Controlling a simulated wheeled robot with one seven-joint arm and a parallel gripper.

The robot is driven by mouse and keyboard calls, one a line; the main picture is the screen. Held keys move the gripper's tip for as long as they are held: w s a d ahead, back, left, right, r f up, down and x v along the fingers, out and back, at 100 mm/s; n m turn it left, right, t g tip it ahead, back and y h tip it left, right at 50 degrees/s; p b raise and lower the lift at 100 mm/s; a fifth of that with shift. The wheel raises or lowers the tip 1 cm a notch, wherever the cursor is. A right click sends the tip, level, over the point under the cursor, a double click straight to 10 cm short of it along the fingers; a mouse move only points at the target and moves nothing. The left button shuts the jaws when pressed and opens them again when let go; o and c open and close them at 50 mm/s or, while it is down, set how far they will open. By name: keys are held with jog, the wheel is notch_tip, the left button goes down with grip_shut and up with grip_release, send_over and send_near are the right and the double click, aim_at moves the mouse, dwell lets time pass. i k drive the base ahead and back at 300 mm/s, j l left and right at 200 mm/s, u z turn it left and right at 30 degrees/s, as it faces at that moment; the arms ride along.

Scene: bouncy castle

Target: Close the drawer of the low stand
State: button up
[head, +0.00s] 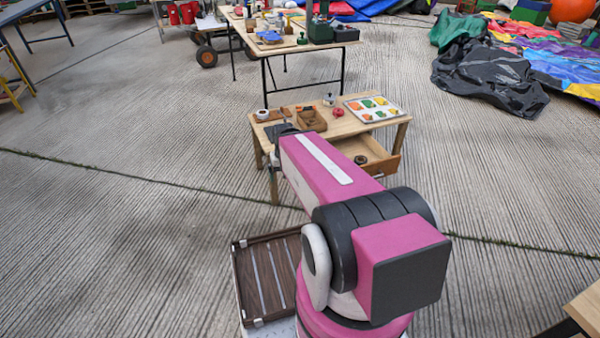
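The low stand (392,127) is a small light-wood table in the middle of the head view. Its drawer (386,169) is pulled out toward me, below the right part of the top. A small dark round object (361,159) lies inside it. My pink arm covers the drawer's left part and some of the stand's front. My gripper (274,156) is at the far end of the arm, by the stand's left front side, left of the drawer. It is mostly hidden by the arm, so its fingers and any contact with the stand cannot be made out.
On the stand are a tray with coloured pieces (373,108), a red object (337,112), a brown box (311,119) and small white items. A cluttered worktable (283,48) stands behind. Dark sheeting (490,78) lies at the back right. The concrete floor right of the drawer is clear.

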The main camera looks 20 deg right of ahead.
aim_at(380, 164)
jog(key=z, duration=1.25)
jog(key=i+l+z, duration=0.35)
jog(key=l, duration=0.15)
jog(key=k, duration=0.05)
